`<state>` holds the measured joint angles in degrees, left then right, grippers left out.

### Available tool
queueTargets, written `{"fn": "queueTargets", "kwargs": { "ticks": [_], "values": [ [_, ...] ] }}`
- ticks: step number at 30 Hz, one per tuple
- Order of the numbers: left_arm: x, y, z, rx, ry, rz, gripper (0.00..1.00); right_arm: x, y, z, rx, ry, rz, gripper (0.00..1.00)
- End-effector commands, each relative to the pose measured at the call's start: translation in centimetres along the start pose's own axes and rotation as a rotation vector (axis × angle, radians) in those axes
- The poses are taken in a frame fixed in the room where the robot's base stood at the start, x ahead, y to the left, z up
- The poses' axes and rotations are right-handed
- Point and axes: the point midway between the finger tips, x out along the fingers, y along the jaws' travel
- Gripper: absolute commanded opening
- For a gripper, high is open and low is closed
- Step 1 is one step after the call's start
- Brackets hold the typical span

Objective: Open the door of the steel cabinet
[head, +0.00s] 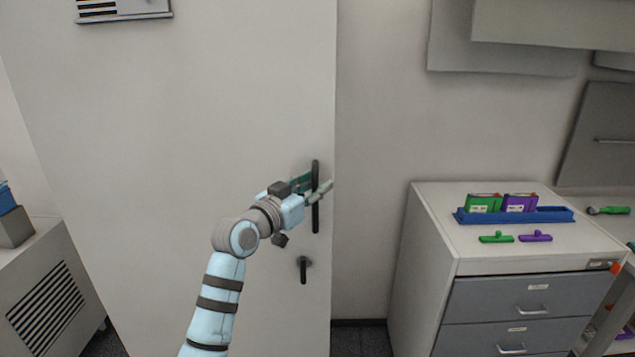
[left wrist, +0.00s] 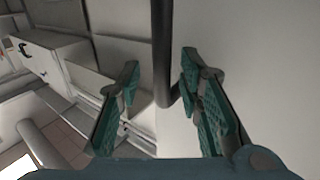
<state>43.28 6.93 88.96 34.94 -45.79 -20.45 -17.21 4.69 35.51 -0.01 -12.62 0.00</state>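The steel cabinet's tall pale door (head: 180,140) fills the left half of the head view and looks closed. A dark vertical bar handle (head: 315,222) stands near its right edge. My left gripper (head: 318,186) is at the upper half of this handle. In the left wrist view the handle (left wrist: 162,45) runs between the two green-padded fingers of the left gripper (left wrist: 160,72). A gap shows on both sides of the bar, so the gripper is open around it and not clamped. My right gripper is not in view.
Below the handle is a small dark lever (head: 303,271) on the door. To the right stands a drawer cabinet (head: 430,235) with a blue tray (head: 550,215) and green and purple items on top. A grey vented unit (head: 45,290) stands at the left.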

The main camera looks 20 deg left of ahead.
Motion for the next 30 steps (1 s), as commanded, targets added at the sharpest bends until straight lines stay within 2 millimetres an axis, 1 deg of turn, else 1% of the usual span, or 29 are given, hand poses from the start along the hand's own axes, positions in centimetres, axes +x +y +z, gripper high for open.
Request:
{"fn": "queueTargets", "kwargs": {
  "ticks": [1,4,11,12,14,15,18,30],
  "values": [
    [0.49,0.05,-0.05,-0.002,0.0,0.001,0.33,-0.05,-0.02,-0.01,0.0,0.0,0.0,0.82],
    [1.05,0.04,0.03,0.0,0.0,0.0,0.33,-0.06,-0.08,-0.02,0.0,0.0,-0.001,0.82],
    [1.19,0.03,0.08,0.0,-0.001,0.0,0.33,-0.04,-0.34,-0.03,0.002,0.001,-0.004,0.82],
    [1.19,0.04,0.08,0.0,-0.001,0.0,0.3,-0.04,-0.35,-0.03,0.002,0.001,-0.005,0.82],
    [1.18,0.04,0.08,0.0,-0.001,0.0,0.2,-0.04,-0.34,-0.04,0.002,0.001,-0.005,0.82],
    [1.18,0.05,0.08,0.0,-0.001,0.0,0.14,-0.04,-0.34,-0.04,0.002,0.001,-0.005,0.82],
    [1.18,0.05,0.09,0.0,-0.001,0.0,0.0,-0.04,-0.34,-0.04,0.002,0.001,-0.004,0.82],
    [1.07,0.18,0.11,-0.001,-0.001,0.006,0.0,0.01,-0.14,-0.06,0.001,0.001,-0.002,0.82]
  ]
}}
